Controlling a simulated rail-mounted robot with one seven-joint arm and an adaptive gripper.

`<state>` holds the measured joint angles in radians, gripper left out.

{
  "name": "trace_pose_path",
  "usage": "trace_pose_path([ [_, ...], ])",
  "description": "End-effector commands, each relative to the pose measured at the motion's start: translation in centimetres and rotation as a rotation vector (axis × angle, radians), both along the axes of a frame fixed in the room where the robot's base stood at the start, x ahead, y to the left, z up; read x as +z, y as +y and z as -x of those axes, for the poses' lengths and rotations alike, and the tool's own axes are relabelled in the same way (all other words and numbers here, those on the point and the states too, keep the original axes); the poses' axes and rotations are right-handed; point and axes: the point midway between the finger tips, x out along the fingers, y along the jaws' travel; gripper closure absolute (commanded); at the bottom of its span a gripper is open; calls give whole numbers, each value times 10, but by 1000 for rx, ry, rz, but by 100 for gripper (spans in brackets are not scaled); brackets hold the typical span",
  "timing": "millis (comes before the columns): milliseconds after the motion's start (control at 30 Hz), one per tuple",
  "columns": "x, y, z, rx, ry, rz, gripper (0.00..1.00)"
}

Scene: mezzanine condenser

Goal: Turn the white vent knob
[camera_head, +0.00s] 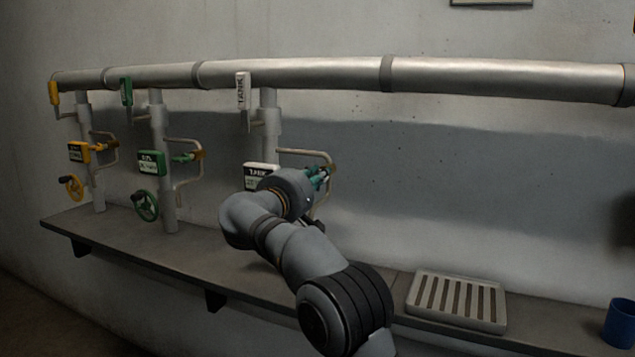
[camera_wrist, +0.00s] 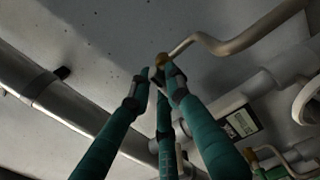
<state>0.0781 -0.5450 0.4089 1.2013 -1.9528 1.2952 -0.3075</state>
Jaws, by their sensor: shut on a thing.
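My gripper (camera_head: 323,175) is at the bent side pipe (camera_head: 305,152) of the white-marked station, by its brass end. In the wrist view my teal fingers (camera_wrist: 158,80) close together just below the brass fitting (camera_wrist: 161,59). They are shut on the small vent knob there, which the fingertips almost wholly hide. Its white colour and turn angle cannot be made out. The white tag or lever (camera_head: 243,90) hangs at the main pipe above, and the white label box (camera_head: 261,170) is partly covered by my wrist.
Green wheel (camera_head: 147,205) and yellow wheel (camera_head: 71,187) stations stand to the left. The main pipe (camera_head: 300,74) runs above. A slatted tray (camera_head: 457,301) and a blue cup (camera_head: 620,322) sit on the shelf at right. The wall right of my gripper is clear.

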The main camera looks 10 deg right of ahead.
Motion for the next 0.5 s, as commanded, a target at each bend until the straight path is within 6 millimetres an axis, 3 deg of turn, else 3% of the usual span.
trace_pose_path([
  [400,0,-1,0,-1,-4,-7,100],
  [433,0,-1,0,-1,-4,-7,81],
  [500,0,-1,0,-1,-4,-7,77],
])
